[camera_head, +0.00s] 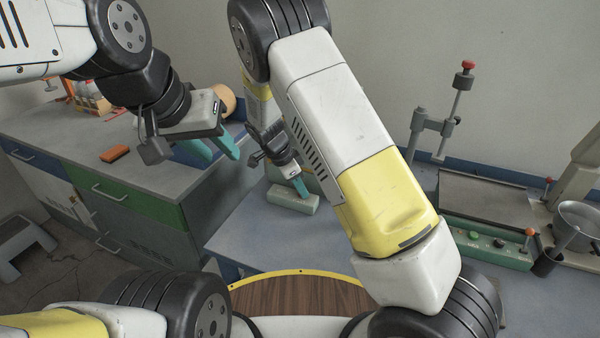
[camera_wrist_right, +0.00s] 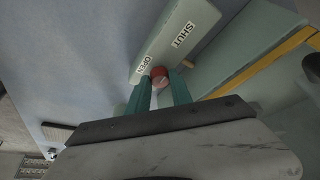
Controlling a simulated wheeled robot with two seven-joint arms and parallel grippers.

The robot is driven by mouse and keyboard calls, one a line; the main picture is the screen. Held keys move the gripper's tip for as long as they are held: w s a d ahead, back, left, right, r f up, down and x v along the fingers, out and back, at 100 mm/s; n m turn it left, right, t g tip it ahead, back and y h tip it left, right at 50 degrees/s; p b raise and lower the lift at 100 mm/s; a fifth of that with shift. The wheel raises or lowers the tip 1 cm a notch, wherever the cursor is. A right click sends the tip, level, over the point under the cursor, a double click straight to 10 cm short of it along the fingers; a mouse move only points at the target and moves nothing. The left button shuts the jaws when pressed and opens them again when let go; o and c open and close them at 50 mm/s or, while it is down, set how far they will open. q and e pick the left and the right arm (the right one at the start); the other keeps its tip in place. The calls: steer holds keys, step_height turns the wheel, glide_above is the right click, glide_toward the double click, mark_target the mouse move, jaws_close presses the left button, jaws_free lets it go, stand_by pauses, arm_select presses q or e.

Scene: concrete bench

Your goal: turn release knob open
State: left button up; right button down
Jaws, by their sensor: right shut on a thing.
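In the right wrist view a red round knob (camera_wrist_right: 159,73) sits beside a pale green block (camera_wrist_right: 172,35) with white labels reading SHUT and OPEN. The knob is at the OPEN label's end. My right gripper (camera_wrist_right: 160,83) has its teal fingers on both sides of the knob and is shut on it. In the head view the right gripper (camera_head: 301,188) reaches down to the pale green block (camera_head: 290,203) on the bench; the knob is hidden there. My left gripper (camera_head: 221,158) is open and empty, raised over the left cabinet's edge.
A grey-topped cabinet (camera_head: 150,165) with a green drawer stands left, with an orange block (camera_head: 114,153) on it. A press-like device (camera_head: 485,240) with a red-knobbed lever and a metal funnel (camera_head: 577,222) stand at the right. My right forearm covers the middle of the bench.

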steer(key=shift+n, duration=0.4)
steer(key=n, duration=0.2)
steer(key=n+t, duration=0.1)
steer(key=shift+s+n+t+y, duration=0.15)
steer(key=shift+n+t+y, duration=0.15)
steer(key=shift+n+y, duration=0.1)
steer(key=n, duration=0.1)
steer(key=n+y, duration=0.1)
steer(key=n, duration=0.1)
steer(key=n+t, duration=0.1)
steer(key=shift+d, duration=0.25)
steer(key=n+y, duration=0.1)
steer(key=n, duration=0.1)
steer(key=n+y, duration=0.1)
steer(key=n, duration=0.2)
steer(key=shift+d+n+y, duration=0.2)
steer(key=shift+n+y, duration=0.1)
steer(key=shift+d+n+y, duration=0.1)
steer(key=shift+n+y, duration=0.6)
steer(key=shift+n, duration=1.2)
steer(key=c, duration=1.2)
jaws_free()
steer(key=shift+o, duration=0.2)
